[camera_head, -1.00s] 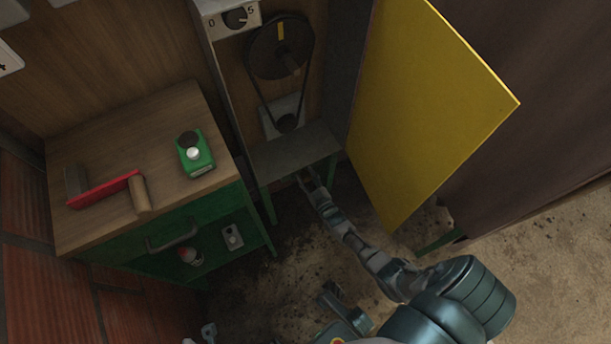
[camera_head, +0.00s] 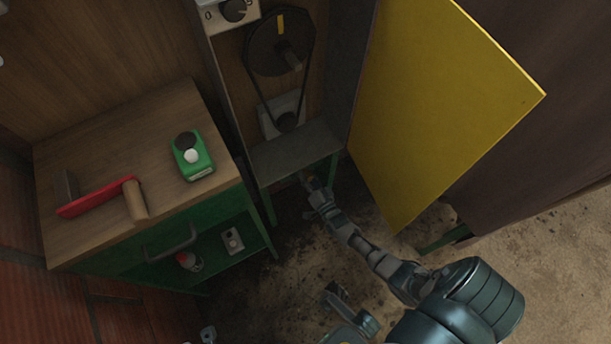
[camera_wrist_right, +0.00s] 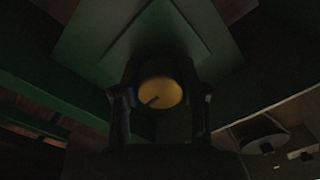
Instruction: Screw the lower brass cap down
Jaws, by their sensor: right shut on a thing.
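The lower brass cap (camera_wrist_right: 160,92) shows in the right wrist view as a round yellow face with a small dark mark, under a green panel (camera_wrist_right: 190,35). My right gripper (camera_wrist_right: 160,105) is shut on it, one dark finger on each side. In the head view my right gripper (camera_head: 309,182) reaches under the grey shelf of the open cabinet, and the cap is too small and shaded to make out there. How far the cap is screwed down cannot be told.
The cabinet holds a belt and pulley (camera_head: 280,42). Its yellow door (camera_head: 445,100) stands open to the right of my arm. On the left, a wooden-topped bench (camera_head: 110,140) carries a red-and-wood tool (camera_head: 95,198) and a green device (camera_head: 193,157). Dirty floor lies below.

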